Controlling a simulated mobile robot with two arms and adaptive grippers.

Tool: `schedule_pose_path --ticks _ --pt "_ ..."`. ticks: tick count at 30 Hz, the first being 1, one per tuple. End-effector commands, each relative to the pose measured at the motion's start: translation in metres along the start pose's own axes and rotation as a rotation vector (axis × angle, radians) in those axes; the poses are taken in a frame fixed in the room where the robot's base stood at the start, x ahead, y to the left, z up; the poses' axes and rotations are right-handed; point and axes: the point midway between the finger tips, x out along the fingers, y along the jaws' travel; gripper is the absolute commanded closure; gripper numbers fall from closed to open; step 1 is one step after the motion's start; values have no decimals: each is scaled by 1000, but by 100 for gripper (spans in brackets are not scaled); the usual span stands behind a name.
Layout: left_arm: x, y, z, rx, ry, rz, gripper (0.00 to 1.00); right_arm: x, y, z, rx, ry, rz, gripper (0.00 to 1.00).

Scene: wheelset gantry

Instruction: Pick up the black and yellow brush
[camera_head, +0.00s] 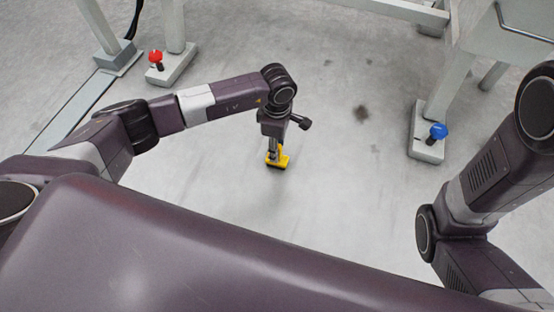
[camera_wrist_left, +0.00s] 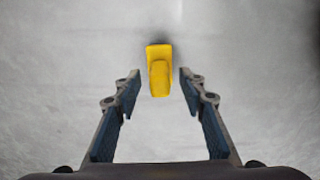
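The black and yellow brush (camera_head: 282,161) is below my left gripper (camera_head: 273,150) in the head view, over the grey floor. In the left wrist view the brush (camera_wrist_left: 159,72) shows as a yellow block with a raised, narrower part. My left gripper (camera_wrist_left: 160,82) is open there, with one finger on each side of the brush and a visible gap to both. I cannot tell how far above it the fingertips are. The brush's black part is mostly hidden from above. My right arm shows at the right of the head view, but its gripper is out of view.
A red knob (camera_head: 155,57) stands on a light foot of the gantry at the upper left. A blue knob (camera_head: 438,131) stands on another foot at the right. The floor (camera_head: 345,180) around the brush is clear, with a dark stain (camera_head: 361,113) behind it.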

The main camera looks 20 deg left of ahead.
Motion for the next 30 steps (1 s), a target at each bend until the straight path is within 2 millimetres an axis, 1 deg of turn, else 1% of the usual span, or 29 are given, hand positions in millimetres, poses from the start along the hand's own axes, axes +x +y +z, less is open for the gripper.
schedule_pose_path --ticks 4,5,12,15,25,30 --pt "-1 0 0 0 0 0 62 1 0 0 0 0 0 60" --pt "-1 0 0 0 0 0 64 1 0 0 0 0 0 60" --pt "-1 0 0 -1 -1 0 91 1 0 0 0 0 -1 60" --pt "-1 0 0 -1 0 0 100 1 0 0 0 1 -1 60" --pt "-4 1 0 -1 -1 1 100 2 0 1 0 0 -1 60" --pt "-17 1 0 -2 -1 2 100 11 2 4 0 0 -1 60"
